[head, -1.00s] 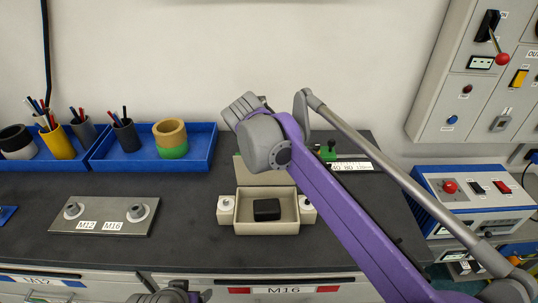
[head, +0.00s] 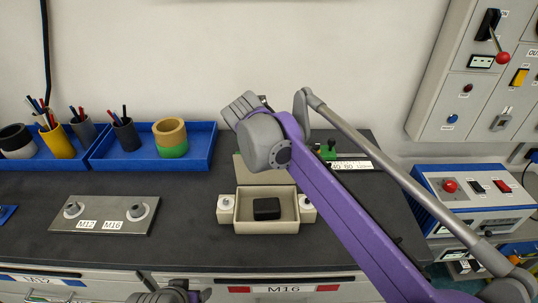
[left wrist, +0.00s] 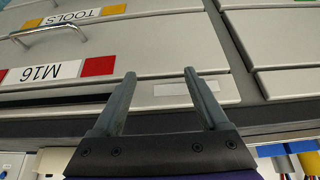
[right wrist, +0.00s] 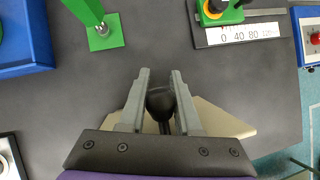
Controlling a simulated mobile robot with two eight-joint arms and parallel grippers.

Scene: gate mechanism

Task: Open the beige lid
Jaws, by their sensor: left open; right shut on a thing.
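The open-topped beige box (head: 248,226) stands on the dark bench with a black block (head: 266,209) inside. The beige lid (head: 244,172) is swung up behind the box's back edge, partly hidden by my right arm; its exact tilt cannot be told. In the right wrist view the lid (right wrist: 222,120) shows beneath my right gripper (right wrist: 160,76), whose fingers are shut on its black knob (right wrist: 160,101). The right fingertips are hidden in the head view. My left gripper (left wrist: 160,75) is open and empty, in front of the drawers.
A grey plate (head: 105,215) with two round fittings lies left of the box. Blue trays (head: 150,162) with cups stand at the back left. A green device with a scale (head: 352,166) is behind right. A control box (head: 470,200) stands at right. Bench between plate and box is clear.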

